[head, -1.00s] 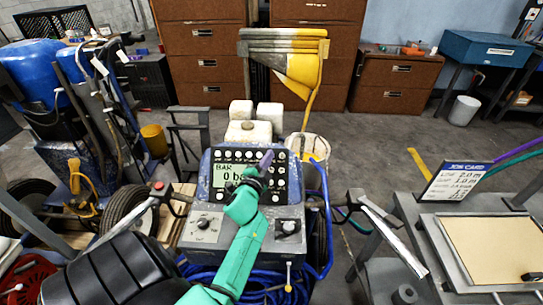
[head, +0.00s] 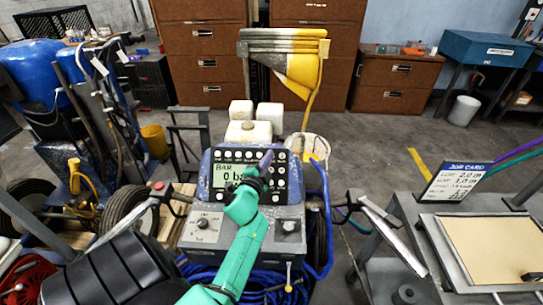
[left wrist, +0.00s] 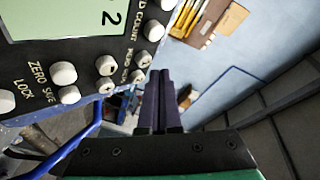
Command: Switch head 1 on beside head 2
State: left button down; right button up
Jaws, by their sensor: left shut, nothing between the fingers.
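The striper's control console (head: 250,158) stands in the middle of the head view, with rows of white knobs and a green display reading BAR and 0. My left gripper (head: 267,160) is shut and empty, over the right part of the panel, hiding some knobs. In the left wrist view, its dark fingers (left wrist: 162,75) lie together, just right of the panel edge. That view shows knobs (left wrist: 106,65) near ZERO, SAFE and LOCK labels and part of the display (left wrist: 60,18) with a 2. I cannot read which knobs are head 1 or head 2. My right gripper is not in view.
A job card (head: 458,184) and a tan board (head: 490,248) sit on the right bench. A blue hose (head: 322,225) runs beside the console. A yellow-and-grey flag-like piece (head: 290,55) stands behind it. Brown cabinets line the back.

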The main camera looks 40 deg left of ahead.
pick_arm(q)
jog(key=shift+w+a+f+b, duration=0.2)
jog(key=shift+w+f+b, duration=0.05)
jog(key=shift+f+b, duration=0.1)
jog(key=shift+w+a+f+b, duration=0.15)
jog(key=shift+w+f+b, duration=0.1)
jog(key=shift+b, duration=0.15)
dwell(0.8)
dwell(0.4)
jog(key=shift+s+d+r+p, duration=0.25)
jog(key=shift+s+r+p, duration=0.15)
jog(key=shift+r+p, duration=0.25)
jog(key=shift+s+d+f, duration=0.1)
